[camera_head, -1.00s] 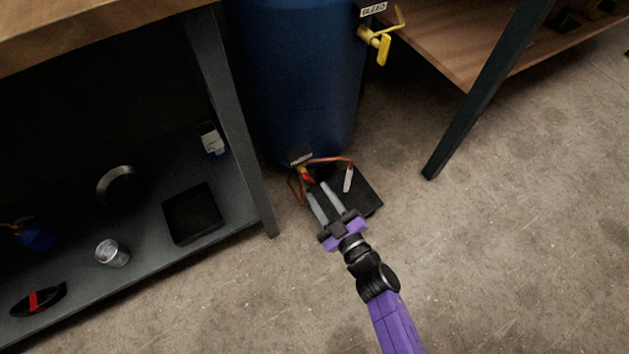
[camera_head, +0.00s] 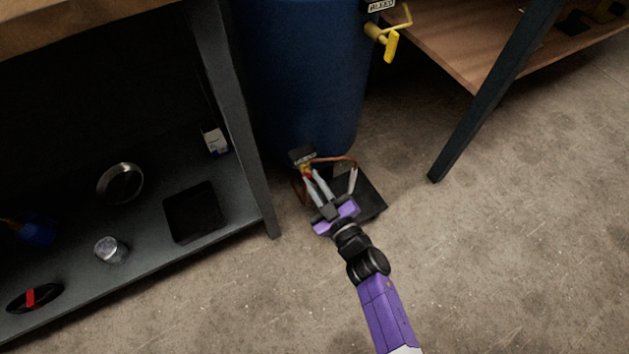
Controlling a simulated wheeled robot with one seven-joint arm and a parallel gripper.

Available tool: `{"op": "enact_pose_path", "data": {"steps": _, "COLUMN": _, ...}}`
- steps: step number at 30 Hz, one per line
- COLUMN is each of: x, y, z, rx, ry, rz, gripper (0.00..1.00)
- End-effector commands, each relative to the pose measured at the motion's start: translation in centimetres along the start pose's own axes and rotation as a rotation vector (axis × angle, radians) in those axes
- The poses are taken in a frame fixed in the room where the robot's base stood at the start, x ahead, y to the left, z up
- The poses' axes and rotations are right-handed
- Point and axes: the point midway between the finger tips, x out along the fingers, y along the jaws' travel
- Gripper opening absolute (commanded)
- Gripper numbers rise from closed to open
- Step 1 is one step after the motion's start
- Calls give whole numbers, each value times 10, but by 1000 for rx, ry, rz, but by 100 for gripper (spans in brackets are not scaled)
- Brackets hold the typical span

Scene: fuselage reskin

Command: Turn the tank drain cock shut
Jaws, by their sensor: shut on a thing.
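The blue tank (camera_head: 308,80) stands on the floor between two benches. The drain cock (camera_head: 307,171), with a small red and yellow part showing, sits low at the tank's front under a dark label (camera_head: 302,155). My gripper (camera_head: 312,178) reaches it from the front, its two grey fingers closed in on the cock's handle. The fingers hide much of the handle, so its exact angle cannot be told. A thin copper pipe (camera_head: 335,160) runs beside the cock, with a pale tag or end piece (camera_head: 352,181) hanging at its right.
A black tray (camera_head: 370,203) lies on the floor under the cock. A yellow valve handle (camera_head: 390,46) labelled BLEED juts from the tank higher up. Bench legs stand at left (camera_head: 238,130) and right (camera_head: 480,110). The concrete floor at front right is clear.

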Motion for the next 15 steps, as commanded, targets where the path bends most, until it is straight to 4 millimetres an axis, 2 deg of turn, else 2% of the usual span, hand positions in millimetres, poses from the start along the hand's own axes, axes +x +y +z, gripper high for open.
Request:
{"op": "enact_pose_path", "data": {"steps": 5, "x": 0, "y": 2, "z": -3, "rx": 55, "ry": -1, "rz": 0, "gripper": 0}}
{"op": "enact_pose_path", "data": {"steps": 15, "x": 0, "y": 3, "z": -1, "rx": 428, "ry": -2, "rz": 1, "gripper": 0}}
